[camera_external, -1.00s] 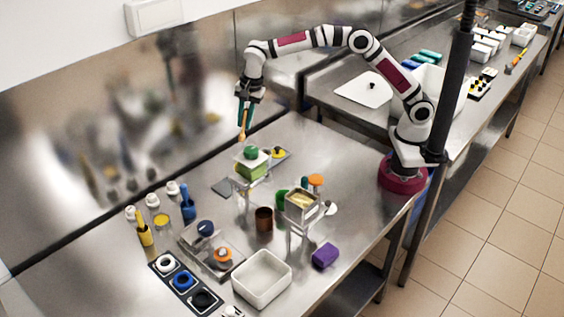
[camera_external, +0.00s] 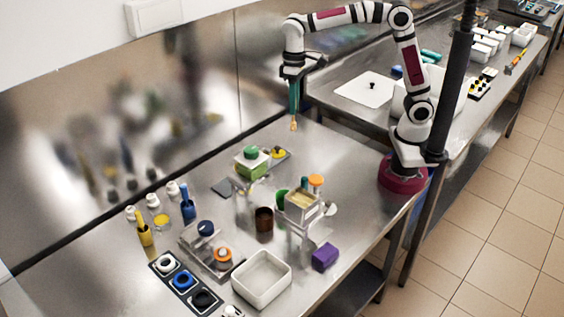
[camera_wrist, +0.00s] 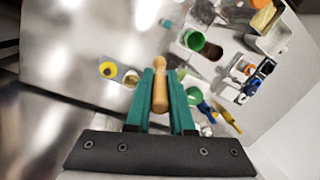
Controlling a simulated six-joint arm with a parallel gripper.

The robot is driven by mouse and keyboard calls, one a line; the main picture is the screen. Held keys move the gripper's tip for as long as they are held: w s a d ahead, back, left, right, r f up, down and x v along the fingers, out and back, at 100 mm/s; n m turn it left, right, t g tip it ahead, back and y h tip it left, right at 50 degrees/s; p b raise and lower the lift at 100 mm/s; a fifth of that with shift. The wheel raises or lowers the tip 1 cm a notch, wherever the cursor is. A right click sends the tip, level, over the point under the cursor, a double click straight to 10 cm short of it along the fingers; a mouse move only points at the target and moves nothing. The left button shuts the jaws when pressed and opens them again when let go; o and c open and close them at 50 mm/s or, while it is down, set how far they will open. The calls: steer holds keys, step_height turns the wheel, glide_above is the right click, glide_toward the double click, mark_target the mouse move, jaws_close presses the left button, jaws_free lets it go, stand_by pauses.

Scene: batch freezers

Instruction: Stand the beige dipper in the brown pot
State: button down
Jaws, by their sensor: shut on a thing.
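My gripper (camera_external: 293,97) has teal fingers and is shut on the beige dipper (camera_external: 293,125), which hangs upright below the fingertips, above the back right part of the steel table. In the wrist view the beige dipper (camera_wrist: 160,88) sits between the two teal fingers of the gripper (camera_wrist: 160,95). The brown pot (camera_external: 264,219) stands upright mid-table, to the lower left of the dipper and well apart from it. The brown pot also shows in the wrist view (camera_wrist: 210,53), beside a green pot. I cannot see to the bottom of the pot.
A green pot (camera_external: 282,199) and a raised metal holder (camera_external: 302,208) stand close by the brown pot. A green-lidded box on a stand (camera_external: 252,163) is behind it. A white bin (camera_external: 262,278) and purple block (camera_external: 325,256) are in front. The table's right back is mostly clear.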

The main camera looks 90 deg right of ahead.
steer(key=w+a+f+m, duration=0.4)
steer(key=a+f+m, duration=0.3)
steer(key=a+m, duration=0.1)
steer(key=w+a+f+m+t, duration=0.1)
steer(key=w+a+f+m, duration=0.4)
steer(key=a+f+m, duration=0.3)
steer(key=shift+a+m+h, duration=0.4)
steer(key=shift+a+m, duration=0.2)
steer(key=shift+a, duration=1.05)
steer(key=shift+f, duration=0.1)
steer(key=shift+f, duration=2.6)
